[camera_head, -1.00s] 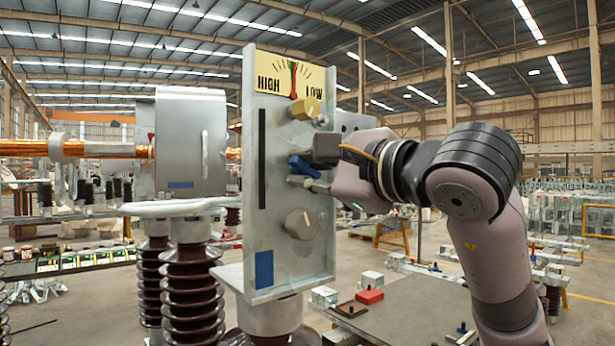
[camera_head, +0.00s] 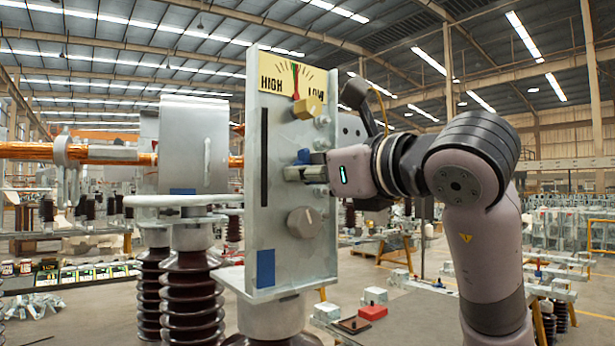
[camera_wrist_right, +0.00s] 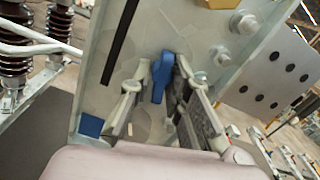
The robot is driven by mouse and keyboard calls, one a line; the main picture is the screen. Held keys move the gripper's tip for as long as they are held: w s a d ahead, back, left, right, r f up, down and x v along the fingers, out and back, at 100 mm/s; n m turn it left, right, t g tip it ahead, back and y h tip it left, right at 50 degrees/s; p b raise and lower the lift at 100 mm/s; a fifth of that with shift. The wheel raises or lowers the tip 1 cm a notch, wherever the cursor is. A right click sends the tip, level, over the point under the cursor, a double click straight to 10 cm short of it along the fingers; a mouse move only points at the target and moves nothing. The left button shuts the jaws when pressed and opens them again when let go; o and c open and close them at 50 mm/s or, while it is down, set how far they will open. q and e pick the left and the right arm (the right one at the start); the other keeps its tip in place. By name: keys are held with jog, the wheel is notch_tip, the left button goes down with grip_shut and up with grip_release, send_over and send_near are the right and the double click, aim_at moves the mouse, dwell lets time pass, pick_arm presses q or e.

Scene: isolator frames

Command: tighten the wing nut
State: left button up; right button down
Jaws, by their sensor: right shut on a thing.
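In the right wrist view the wing nut (camera_wrist_right: 162,77) shows clearly between the two fingers, one wing pointing down toward the palm. My right gripper (camera_head: 297,173) is at the plate from the right, its fingers on both sides of the wing nut. In the right wrist view the gripper (camera_wrist_right: 160,82) is shut on it. My left gripper is not in view.
A yellow knob (camera_head: 308,107) sits above the wing nut, under a HIGH/LOW scale (camera_head: 294,80). A grey round knob (camera_head: 303,222) is below. Bolts (camera_head: 321,122) line the plate's right side. A red block (camera_head: 372,312) lies on the bench behind.

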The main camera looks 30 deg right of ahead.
jog(key=shift+a+f+m, duration=0.1)
jog(key=shift+f+m, duration=0.1)
jog(key=shift+m, duration=0.3)
jog(key=c, duration=1.9)
grip_release()
jog(key=o, duration=0.3)
jog(key=shift+r, duration=0.15)
jog(key=s+d, duration=0.1)
jog(key=s, duration=1.1)
